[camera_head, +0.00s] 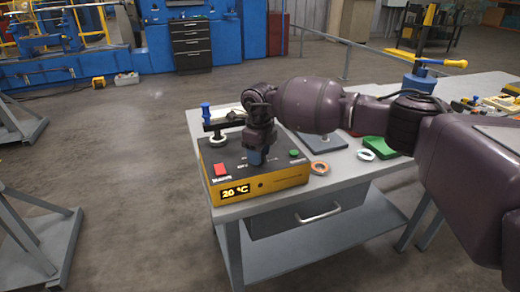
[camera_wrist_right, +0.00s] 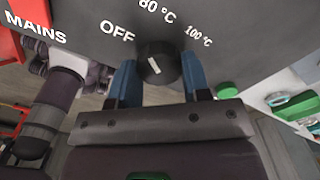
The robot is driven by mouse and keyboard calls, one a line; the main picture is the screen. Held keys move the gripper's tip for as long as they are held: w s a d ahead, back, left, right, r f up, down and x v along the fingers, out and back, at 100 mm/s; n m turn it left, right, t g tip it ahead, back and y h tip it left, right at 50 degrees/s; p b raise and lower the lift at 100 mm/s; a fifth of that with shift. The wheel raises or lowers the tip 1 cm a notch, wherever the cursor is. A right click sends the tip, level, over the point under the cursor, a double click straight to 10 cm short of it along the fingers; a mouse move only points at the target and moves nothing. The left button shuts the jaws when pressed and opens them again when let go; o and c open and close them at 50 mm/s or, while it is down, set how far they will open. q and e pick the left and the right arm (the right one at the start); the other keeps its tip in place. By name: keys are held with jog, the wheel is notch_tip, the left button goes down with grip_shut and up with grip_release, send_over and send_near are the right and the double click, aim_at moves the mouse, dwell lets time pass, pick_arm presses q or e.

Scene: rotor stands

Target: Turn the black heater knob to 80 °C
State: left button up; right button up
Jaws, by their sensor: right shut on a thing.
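The heater (camera_head: 288,181) is a yellow box with a dark top panel on the near-left corner of the grey table. Its display (camera_head: 235,191) reads 20 °C. My right gripper (camera_head: 257,158) points down over the panel and hides the knob in the head view. In the right wrist view, the black knob (camera_wrist_right: 158,62) sits between the blue fingers of my right gripper (camera_wrist_right: 158,78), which is shut on it. The knob's white mark points up and slightly left, between the OFF and 80 °C labels. My left gripper is not in view.
A red switch (camera_head: 220,169) and a green button (camera_head: 294,153) are on the heater panel. A blue-topped clamp-like part (camera_head: 206,112) stands behind its left side.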

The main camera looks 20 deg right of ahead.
jog(key=m, duration=0.1)
jog(key=m+p, duration=0.1)
jog(key=shift+r+m, duration=0.25)
jog(key=shift+m, duration=0.05)
jog(key=shift+m+p, duration=0.4)
jog(key=shift+m, duration=0.1)
jog(key=shift+f+m+p, duration=0.15)
jog(key=shift+m+p, duration=0.15)
jog(key=shift+m, duration=0.4)
jog(key=o, duration=0.9)
